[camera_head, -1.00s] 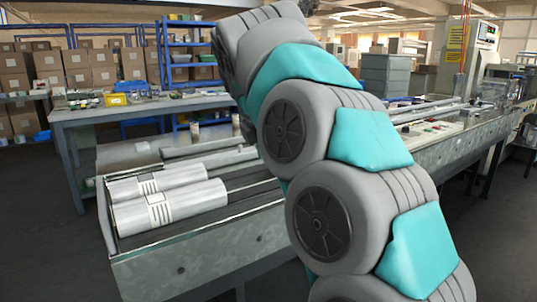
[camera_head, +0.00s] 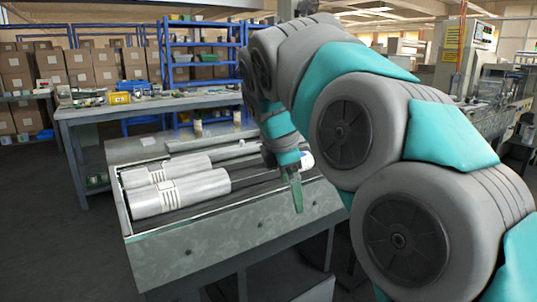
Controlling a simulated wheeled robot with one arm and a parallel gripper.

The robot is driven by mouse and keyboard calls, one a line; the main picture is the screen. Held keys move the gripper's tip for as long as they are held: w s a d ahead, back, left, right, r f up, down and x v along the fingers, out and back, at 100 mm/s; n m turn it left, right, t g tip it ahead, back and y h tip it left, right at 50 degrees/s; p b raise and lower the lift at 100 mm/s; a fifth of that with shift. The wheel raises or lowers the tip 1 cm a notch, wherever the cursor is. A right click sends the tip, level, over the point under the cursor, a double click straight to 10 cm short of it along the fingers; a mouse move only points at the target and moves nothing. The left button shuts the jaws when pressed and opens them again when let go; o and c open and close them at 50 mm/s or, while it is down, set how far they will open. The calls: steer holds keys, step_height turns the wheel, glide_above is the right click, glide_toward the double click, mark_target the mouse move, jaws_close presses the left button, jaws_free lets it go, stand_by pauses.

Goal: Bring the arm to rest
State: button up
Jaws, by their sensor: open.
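My arm, grey with teal covers, reaches in from the right side and bends down toward the metal tray stand. My gripper (camera_head: 297,192) hangs at the end of the arm, pointing down, over the right front part of the stand. It is open and holds nothing that I can see. Its teal fingers overlap each other from this side, so the gap between them is hidden. Whether the fingertips touch the stand cannot be told.
Two silver rolls (camera_head: 196,190) with printed labels lie side by side on the left of the metal stand (camera_head: 190,255). A workbench (camera_head: 85,112) with a yellow bin (camera_head: 119,97) stands behind. A wrapping machine (camera_head: 490,98) is at the back right. Dark floor is clear at left.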

steer(key=s+d+f+m+g, duration=0.2)
steer(key=s+f+m, duration=0.5)
steer(key=s, duration=0.4)
steer(key=s+d+f+m+g+y, duration=0.1)
steer(key=s+d+f+m, duration=0.4)
steer(key=s+f+m, duration=0.2)
steer(key=s+d+f+m+g+y, duration=0.1)
steer(key=s+d+f+m+g, duration=0.1)
steer(key=s+f+m, duration=0.4)
steer(key=s+d+f, duration=0.1)
steer(key=s+f, duration=0.3)
steer(key=s, duration=0.6)
steer(key=shift+d+m+g, duration=0.2)
steer(key=shift+m+g, duration=0.1)
steer(key=shift+m, duration=0.1)
steer(key=shift+c, duration=0.3)
